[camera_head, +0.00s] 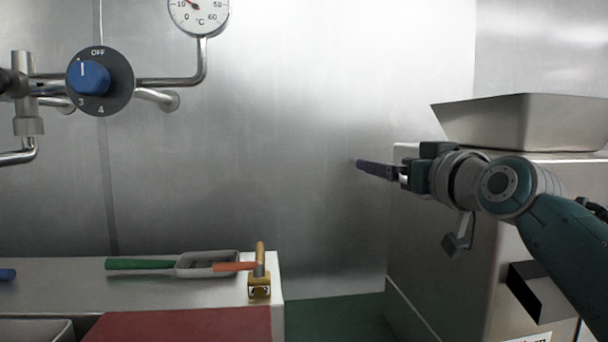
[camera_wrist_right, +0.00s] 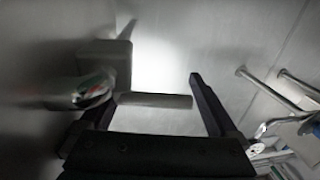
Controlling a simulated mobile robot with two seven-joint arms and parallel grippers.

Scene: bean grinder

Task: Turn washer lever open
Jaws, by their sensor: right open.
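My right gripper (camera_head: 370,167) reaches in from the right in front of the steel machine (camera_head: 435,230), fingers pointing left. In the right wrist view, my gripper (camera_wrist_right: 150,95) is open, its dark fingers spread apart. A grey bar (camera_wrist_right: 160,100) lies across the space between them in that picture, joined to a grey block (camera_wrist_right: 104,60) on the left. It looks like a lever, but I cannot tell whether it touches a finger. A small grey bracket-like part (camera_head: 459,236) shows below my right wrist in the head view. My left gripper is not in view.
A dial with a blue knob (camera_head: 90,77), pipes (camera_head: 165,82) and a gauge (camera_head: 198,12) are on the steel wall. A steel hopper (camera_head: 530,122) tops the machine. A counter (camera_head: 60,280) at lower left holds green- and orange-handled tools. Space between counter and machine is clear.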

